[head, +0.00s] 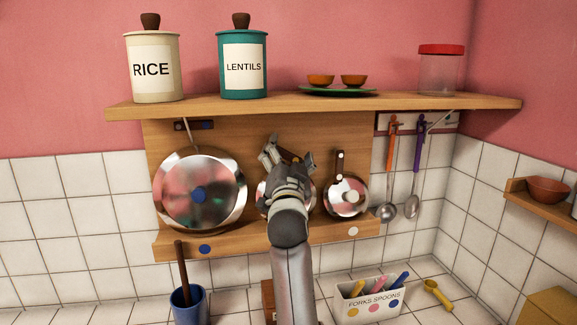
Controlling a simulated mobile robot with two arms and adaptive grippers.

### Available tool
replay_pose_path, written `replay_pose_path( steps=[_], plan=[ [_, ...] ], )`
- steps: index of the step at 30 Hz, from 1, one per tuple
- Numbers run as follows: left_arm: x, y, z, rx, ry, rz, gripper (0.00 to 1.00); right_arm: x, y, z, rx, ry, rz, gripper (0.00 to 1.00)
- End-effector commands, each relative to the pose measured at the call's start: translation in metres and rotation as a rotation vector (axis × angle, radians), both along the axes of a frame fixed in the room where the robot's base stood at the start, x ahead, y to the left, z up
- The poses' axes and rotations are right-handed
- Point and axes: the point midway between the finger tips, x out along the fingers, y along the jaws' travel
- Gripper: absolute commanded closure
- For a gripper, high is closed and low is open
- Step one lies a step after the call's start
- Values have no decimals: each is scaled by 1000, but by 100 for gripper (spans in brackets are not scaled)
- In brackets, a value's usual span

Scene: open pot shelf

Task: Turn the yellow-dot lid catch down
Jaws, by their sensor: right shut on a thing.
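The middle lid (261,197) stands on the rack's ledge, mostly hidden behind my right arm. Its knob and any yellow dot are hidden. Above it is a dark lid catch (290,156), tilted, sloping down to the right. My right gripper (288,158) is at this catch, with a finger to either side, and is shut on it. The left catch (194,125) lies level above the large blue-knobbed lid (199,190). The right catch (340,163) points straight down in front of the small white-knobbed lid (346,197). My left gripper is out of view.
The upper shelf (200,105) holds canisters, bowls and a jar. Ladles (390,165) hang to the right. Below stand a blue pot (188,304) with a handle sticking up and a white cutlery box (368,304); a yellow scoop (437,295) lies beside the box.

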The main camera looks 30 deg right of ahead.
Motion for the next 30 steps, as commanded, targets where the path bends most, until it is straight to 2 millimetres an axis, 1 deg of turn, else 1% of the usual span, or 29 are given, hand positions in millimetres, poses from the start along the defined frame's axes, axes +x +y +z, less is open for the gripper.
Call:
replay_pose_path(
  steps=[1,6,20,21,24,26,30],
  plan=[
    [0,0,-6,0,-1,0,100,0,1,-3,21,-5,2,66],
    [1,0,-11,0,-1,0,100,1,1,-3,60,-14,0,66],
    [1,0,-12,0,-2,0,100,1,1,-2,73,-16,-2,66],
    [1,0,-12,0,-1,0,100,1,1,-2,73,-16,-2,20],
    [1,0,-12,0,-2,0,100,0,1,-2,73,-17,-2,7],
    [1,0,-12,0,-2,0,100,0,1,-2,73,-17,-2,1],
    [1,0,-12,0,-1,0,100,0,1,-2,74,-17,-1,1]
  ],
)
